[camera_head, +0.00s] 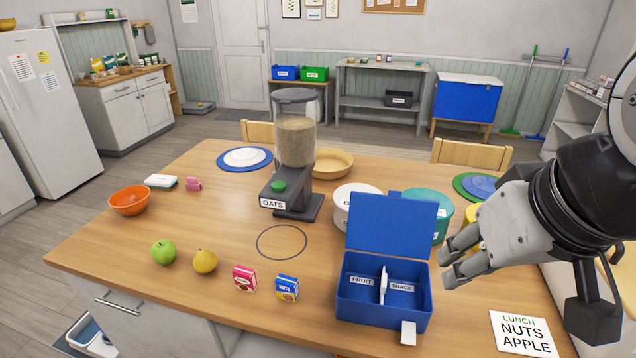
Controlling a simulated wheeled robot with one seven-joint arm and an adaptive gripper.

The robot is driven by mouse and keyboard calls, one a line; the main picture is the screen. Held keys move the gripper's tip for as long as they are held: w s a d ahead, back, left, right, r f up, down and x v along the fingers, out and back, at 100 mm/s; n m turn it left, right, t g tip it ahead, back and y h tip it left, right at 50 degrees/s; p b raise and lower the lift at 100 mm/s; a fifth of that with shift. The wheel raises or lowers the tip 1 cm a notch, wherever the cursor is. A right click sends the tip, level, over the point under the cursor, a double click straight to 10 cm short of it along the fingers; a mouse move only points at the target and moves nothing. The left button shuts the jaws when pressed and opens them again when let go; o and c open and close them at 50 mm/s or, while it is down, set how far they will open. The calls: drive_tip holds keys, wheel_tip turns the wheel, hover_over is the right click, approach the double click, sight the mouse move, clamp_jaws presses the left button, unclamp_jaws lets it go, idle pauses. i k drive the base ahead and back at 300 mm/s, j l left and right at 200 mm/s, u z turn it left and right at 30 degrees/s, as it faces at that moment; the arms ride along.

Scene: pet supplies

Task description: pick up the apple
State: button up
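A green apple (163,252) sits on the wooden table at the front left, just left of a yellow pear (205,261). My gripper (452,262) is at the right side of the picture, to the right of the open blue lunch box (384,318) and far from the apple. Its fingers point left and look spread apart, with nothing seen between them. The lunch box lid stands up, and its two compartments, labelled FRUIT and SNACK, look empty. A card (522,334) reading LUNCH, NUTS, APPLE lies at the front right.
A red box (244,279) and a blue nuts box (287,288) stand between the pear and lunch box. An oats dispenser (294,150) stands behind a dark ring marking (282,242). An orange bowl (129,201) is behind the apple. Table around the apple is fairly clear.

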sight(164, 252)
drive_tip(key=i+j, duration=0.1)
drive_tip(key=j, duration=0.35)
drive_tip(key=i+j, duration=0.1)
drive_tip(key=j, duration=0.35)
drive_tip(key=i+j, duration=0.1)
drive_tip(key=j, duration=0.4)
drive_tip(key=i+j, duration=0.1)
drive_tip(key=j, duration=0.35)
drive_tip(key=u, duration=0.05)
